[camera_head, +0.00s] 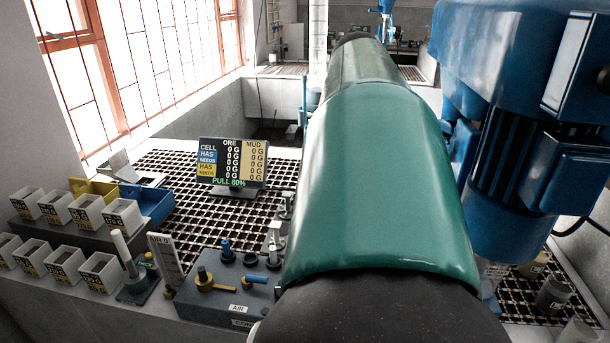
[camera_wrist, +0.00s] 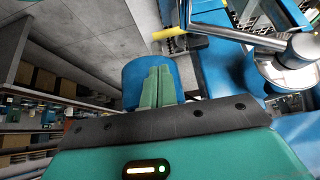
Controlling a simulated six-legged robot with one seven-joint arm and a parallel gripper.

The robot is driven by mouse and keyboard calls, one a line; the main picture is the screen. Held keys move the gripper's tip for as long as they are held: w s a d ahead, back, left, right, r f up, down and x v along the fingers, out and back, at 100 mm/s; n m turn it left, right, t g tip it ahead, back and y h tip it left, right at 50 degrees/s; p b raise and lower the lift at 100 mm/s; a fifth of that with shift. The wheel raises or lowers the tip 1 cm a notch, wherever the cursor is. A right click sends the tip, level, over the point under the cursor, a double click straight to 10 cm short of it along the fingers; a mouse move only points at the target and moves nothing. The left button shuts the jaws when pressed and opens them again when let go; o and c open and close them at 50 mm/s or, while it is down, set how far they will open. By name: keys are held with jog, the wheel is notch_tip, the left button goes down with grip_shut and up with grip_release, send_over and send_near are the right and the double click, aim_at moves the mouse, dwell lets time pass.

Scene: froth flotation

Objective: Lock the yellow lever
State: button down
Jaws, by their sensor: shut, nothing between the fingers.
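A yellow lever (camera_head: 209,285) sits on top of a grey control box (camera_head: 222,301) marked AIR in the head view. It has a dark upright stub near its left end and points right, about level with the top. A short blue handle (camera_head: 254,279) is on the same box, to its right. My gripper (camera_wrist: 157,82) shows in the wrist view with its green fingers together and empty, in front of a blue round thing. A yellow bar (camera_wrist: 169,33) lies beyond the fingertips there; I cannot tell if it is the same lever. My green arm hides the middle of the head view.
A screen (camera_head: 233,165) stands on the black grating. White bins (camera_head: 101,270), a blue tray (camera_head: 148,204) and a white-handled lever (camera_head: 124,254) are on the left. A large blue motor (camera_head: 520,150) is at right. A metal rod (camera_wrist: 235,35) crosses the upper right of the wrist view.

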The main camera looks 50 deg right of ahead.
jog(key=x, duration=1)
jog(key=shift+w, duration=0.25)
jog(key=shift+f, duration=0.1)
